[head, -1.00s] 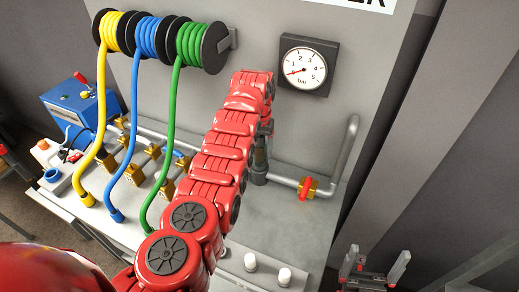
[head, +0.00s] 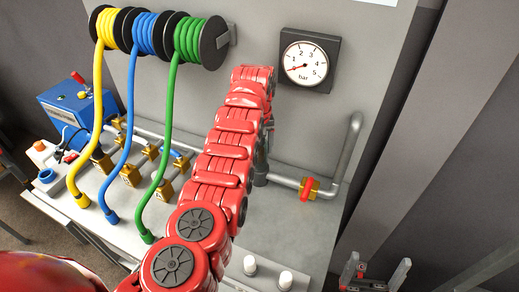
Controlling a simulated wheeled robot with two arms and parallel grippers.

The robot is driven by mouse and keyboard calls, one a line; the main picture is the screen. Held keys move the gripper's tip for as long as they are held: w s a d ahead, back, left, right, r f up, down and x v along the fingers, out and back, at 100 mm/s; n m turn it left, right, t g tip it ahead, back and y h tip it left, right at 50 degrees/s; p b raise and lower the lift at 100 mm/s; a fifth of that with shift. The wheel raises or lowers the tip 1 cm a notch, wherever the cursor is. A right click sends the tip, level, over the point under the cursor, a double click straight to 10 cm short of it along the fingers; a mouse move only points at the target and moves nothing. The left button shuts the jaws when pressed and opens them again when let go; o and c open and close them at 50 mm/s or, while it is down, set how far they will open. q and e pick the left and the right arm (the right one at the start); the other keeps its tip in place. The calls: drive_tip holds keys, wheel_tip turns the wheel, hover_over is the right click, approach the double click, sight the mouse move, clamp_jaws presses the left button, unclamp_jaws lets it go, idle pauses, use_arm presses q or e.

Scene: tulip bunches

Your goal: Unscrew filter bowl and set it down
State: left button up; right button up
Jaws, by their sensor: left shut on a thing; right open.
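My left arm, a chain of red links, rises through the middle of the view and hides much of the pipe line. Its gripper (head: 267,131) shows only as a dark edge beside the top of the arm, shut on what seems to be the filter bowl (head: 261,167). The bowl is a dark grey upright cylinder, partly hidden by the arm, at the left end of the right-hand pipe. I cannot tell whether it is still joined to its head. My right gripper (head: 374,276) is open and empty at the bottom right, away from the bench.
A pressure gauge (head: 309,61) hangs on the back panel. Yellow, blue and green hoses (head: 168,120) hang at left. Two white knobs (head: 268,273) stand at the front. The bench top (head: 302,235) right of my arm is clear.

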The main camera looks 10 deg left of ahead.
use_arm(q)
drive_tip(key=shift+w+n+b, duration=0.1)
drive_tip(key=shift+n+b, duration=0.35)
drive_tip(key=shift+n, duration=0.45)
drive_tip(key=shift+r+n, duration=0.15)
drive_tip(key=shift+n, duration=0.75)
drive_tip(key=shift+n+b, duration=0.35)
drive_tip(key=shift+n, duration=0.05)
drive_tip(key=n, duration=0.4)
drive_tip(key=shift+r, duration=0.1)
drive_tip(key=n, duration=0.4)
drive_tip(key=shift+w+r, duration=0.1)
drive_tip(key=shift+n, duration=0.7)
